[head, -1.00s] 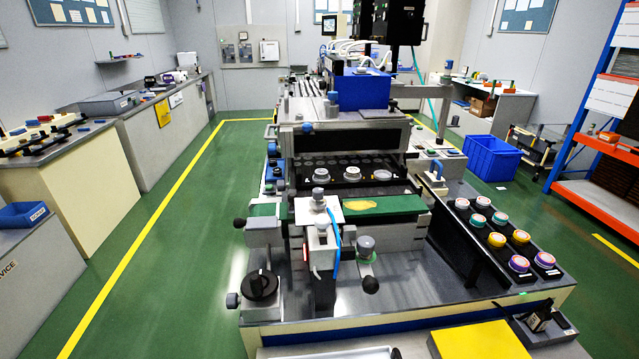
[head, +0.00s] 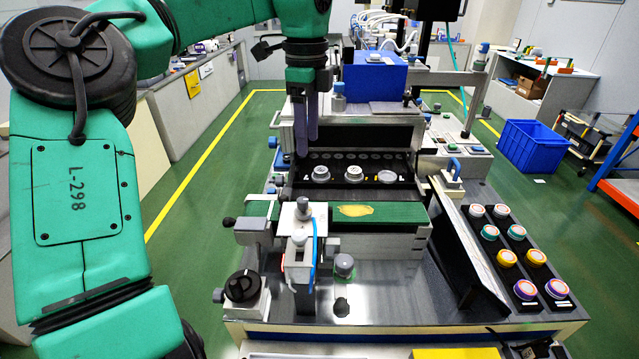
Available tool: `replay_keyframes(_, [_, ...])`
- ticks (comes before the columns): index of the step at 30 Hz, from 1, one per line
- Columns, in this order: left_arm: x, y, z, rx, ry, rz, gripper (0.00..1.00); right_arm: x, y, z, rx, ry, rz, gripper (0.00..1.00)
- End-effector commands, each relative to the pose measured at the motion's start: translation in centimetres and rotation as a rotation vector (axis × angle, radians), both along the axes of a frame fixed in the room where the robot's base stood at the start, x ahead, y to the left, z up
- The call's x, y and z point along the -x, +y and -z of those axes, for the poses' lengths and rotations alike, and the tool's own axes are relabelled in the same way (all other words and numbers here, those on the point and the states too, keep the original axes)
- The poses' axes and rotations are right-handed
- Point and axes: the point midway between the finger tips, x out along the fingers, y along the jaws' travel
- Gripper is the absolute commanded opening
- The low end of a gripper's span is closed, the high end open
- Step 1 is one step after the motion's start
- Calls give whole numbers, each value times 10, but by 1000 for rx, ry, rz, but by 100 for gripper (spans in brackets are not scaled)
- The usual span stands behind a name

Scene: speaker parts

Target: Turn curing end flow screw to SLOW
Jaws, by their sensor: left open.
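My left gripper (head: 307,146) hangs pointing down over the bench machine, above the left part of the dark tray. Its two grey-purple fingers are a little apart with nothing between them. No screw is legibly marked as the curing end flow screw or SLOW. Candidates are the grey knob on the small valve post (head: 303,207), the grey knob with a green base (head: 344,264) and the black rotary knob (head: 240,286) at the front left. The gripper is apart from all three. My right gripper is not in view.
A dark tray (head: 403,190) holds several round speaker parts. In front lies a green strip with a yellow patch (head: 354,211). Several coloured pots stand in a black rack (head: 511,298) at right. A blue block (head: 373,77) stands behind. Blue tubing runs beside the valve post.

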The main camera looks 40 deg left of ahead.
Motion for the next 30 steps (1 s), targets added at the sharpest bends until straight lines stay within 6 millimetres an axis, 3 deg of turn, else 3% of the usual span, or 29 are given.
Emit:
replay_keyframes(5, [2,0,23,0,9,-2,62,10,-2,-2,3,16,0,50])
replay_keyframes(10, [2,0,66,3,8,-1,62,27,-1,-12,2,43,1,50])
replay_keyframes(18, [2,1,128,2,5,-3,62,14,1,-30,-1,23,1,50])
replay_keyframes(22, [2,1,142,2,1,-2,62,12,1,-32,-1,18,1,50])
replay_keyframes(29, [2,1,144,1,0,-3,62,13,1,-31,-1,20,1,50])
replay_keyframes(30, [2,1,144,1,0,-3,50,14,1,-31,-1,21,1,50])
